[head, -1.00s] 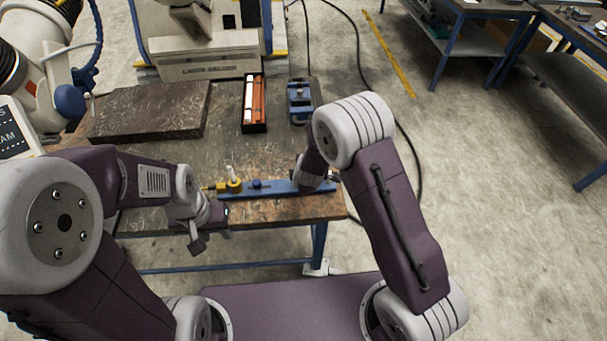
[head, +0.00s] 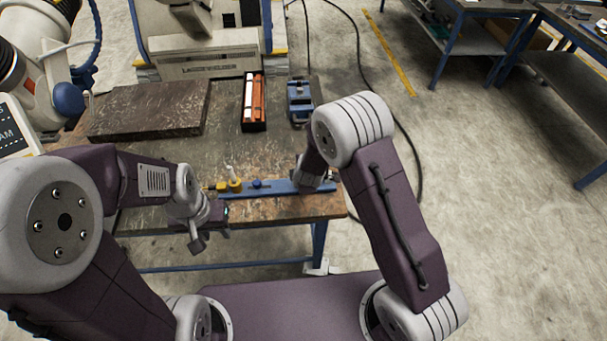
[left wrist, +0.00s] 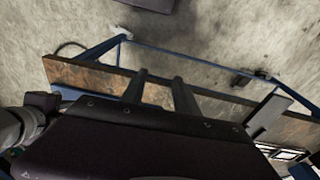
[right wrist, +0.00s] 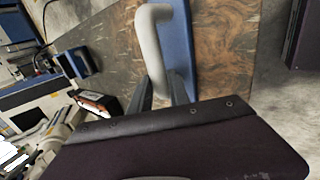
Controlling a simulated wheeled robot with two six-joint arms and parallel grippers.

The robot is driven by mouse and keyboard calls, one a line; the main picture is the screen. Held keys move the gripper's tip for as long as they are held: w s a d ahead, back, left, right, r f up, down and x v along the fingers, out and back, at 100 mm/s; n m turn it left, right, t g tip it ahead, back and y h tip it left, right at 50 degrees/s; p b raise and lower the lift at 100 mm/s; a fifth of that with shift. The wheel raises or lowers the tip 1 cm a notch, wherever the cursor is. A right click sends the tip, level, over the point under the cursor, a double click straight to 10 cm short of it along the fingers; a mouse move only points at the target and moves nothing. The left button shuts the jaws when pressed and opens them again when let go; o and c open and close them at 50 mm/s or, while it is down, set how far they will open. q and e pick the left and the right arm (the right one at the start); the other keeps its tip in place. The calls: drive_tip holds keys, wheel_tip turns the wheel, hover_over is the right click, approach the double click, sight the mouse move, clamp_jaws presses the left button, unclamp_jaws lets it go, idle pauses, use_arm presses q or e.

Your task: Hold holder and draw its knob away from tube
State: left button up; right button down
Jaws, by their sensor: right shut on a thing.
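The holder is a long blue bar (head: 280,189) lying along the table's front edge. Near its left end is a yellow fitting with a yellow knob (head: 221,187) and a short upright white tube (head: 229,171). A small blue knob (head: 257,184) sits on the bar further right. My right gripper (head: 308,186) is at the bar's right end. In the right wrist view, its fingers (right wrist: 161,88) are shut on a pale bent handle (right wrist: 150,35) beside the blue bar (right wrist: 180,40). My left gripper (left wrist: 158,78) is open and empty, in front of the bar's left end.
The worn table (head: 170,160) carries a dark slab (head: 150,110), a box with red and white rods (head: 253,105) and a blue vise-like block (head: 300,100). A white robot arm (head: 40,40) stands at the left. The table front beside the bar is narrow.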

idle(0.4)
use_arm(q)
drive_tip(key=shift+o, duration=1.4)
drive_tip(key=w+r+n, duration=0.5)
drive_tip(key=w, duration=0.2)
drive_tip(key=n+g, duration=0.1)
drive_tip(key=n, duration=0.1)
hover_over(256, 182)
wheel_tip(256, 182, down, 6)
wheel_tip(256, 182, down, 12)
drive_tip(key=shift+d+r, duration=0.1)
drive_tip(key=shift+r, duration=0.05)
